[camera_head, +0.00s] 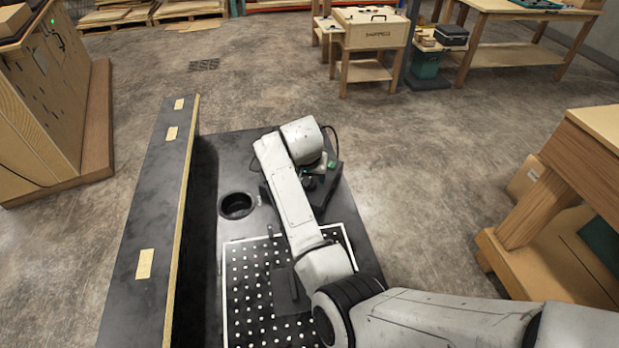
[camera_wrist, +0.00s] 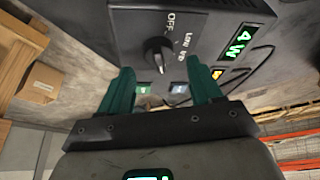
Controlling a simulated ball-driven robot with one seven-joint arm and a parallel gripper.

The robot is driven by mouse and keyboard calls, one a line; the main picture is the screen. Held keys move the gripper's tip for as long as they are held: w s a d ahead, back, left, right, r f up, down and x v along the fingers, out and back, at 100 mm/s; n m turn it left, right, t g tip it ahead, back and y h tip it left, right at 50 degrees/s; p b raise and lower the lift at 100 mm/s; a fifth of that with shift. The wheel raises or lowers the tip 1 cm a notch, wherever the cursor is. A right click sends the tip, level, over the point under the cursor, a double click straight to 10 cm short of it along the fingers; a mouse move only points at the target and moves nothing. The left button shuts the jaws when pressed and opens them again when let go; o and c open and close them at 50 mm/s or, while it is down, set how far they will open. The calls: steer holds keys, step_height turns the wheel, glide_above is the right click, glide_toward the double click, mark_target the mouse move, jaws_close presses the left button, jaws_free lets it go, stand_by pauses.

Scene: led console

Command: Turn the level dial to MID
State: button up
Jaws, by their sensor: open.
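The level dial (camera_wrist: 157,55) is a dark round knob with a pale pointer mark, on the dark face of the console (camera_wrist: 125,30) in the wrist view. Labels OFF and Low are printed beside it; a MID label cannot be made out, nor can the exact setting. My gripper (camera_wrist: 160,72) has two teal fingers, open and apart, one on each side of the dial's line and nearer the camera. Nothing is held between them. In the head view my arm hides the dial and most of the gripper.
A green lit display (camera_wrist: 238,42) and a small orange-lit window sit on the console right of the dial. In the head view, a black bench with a round hole (camera_head: 237,206) and a perforated panel (camera_head: 250,290) lie under my arm. A long raised board (camera_head: 150,230) stands at left.

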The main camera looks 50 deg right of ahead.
mark_target(310, 183)
steer(key=shift+x, duration=1.25)
steer(key=shift+c, duration=0.3)
steer(key=c, duration=1)
steer(key=shift+o, duration=0.2)
steer(key=shift+r+p, duration=0.1)
steer(key=shift+p, duration=0.2)
steer(key=shift+s+r+n+t+y+p, duration=0.15)
steer(key=shift+n+t+y+p, duration=0.15)
steer(key=shift+n+p, duration=0.65)
steer(key=n+p, duration=0.2)
steer(key=shift+d+n+t+y, duration=0.1)
steer(key=shift+n+t+y, duration=0.2)
steer(key=shift+n+y, duration=0.1)
steer(key=shift+f+n+t+y+p, duration=0.15)
steer(key=shift+n+y+p, duration=0.4)
steer(key=shift+n, duration=0.75)
steer(key=shift+f+n+t+y+p, duration=0.15)
steer(key=shift+n+y+p, duration=0.35)
steer(key=shift+n, duration=0.75)
steer(key=shift+r, duration=0.1)
